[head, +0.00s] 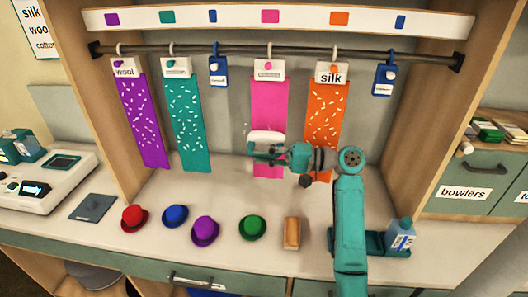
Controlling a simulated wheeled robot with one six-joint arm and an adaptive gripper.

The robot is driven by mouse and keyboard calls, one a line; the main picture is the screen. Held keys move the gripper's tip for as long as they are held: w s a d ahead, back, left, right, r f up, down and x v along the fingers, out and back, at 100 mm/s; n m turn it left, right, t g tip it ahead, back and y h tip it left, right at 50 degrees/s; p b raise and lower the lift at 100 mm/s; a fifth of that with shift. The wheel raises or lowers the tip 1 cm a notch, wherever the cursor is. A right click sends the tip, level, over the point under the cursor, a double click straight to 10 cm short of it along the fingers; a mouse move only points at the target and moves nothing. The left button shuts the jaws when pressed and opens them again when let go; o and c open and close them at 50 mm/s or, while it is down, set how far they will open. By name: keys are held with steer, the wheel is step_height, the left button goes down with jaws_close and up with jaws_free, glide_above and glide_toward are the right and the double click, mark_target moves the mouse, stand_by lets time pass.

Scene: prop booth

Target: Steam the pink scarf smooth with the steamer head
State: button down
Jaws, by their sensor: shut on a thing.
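The pink scarf (269,98) hangs from the rail under a white card, between a blue tag and the orange scarf. Its visible upper part looks plain, with no white marks. My gripper (262,150) is in front of its lower half, shut on the white steamer head (266,136). The steamer head lies across the scarf in the picture; whether it touches the cloth I cannot tell. Small pale specks show just left of it. My gripper and wrist hide part of the scarf's lower half; its bottom end shows below them.
White-marked purple (140,120), teal (188,125) and orange scarves (326,110) hang alongside. Several hats, including a green one (252,227), and a wooden block (292,233) stand on the counter. A blue bottle (401,237) stands at right. Counter space behind the hats is clear.

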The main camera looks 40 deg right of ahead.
step_height(320, 180, down, 7)
steer(key=shift+r, duration=0.2)
stand_by(1.1)
steer(key=shift+f, duration=0.1)
stand_by(1.4)
steer(key=s+a, duration=0.9)
steer(key=a, duration=0.3)
stand_by(0.6)
steer(key=shift+s, duration=0.1)
stand_by(0.7)
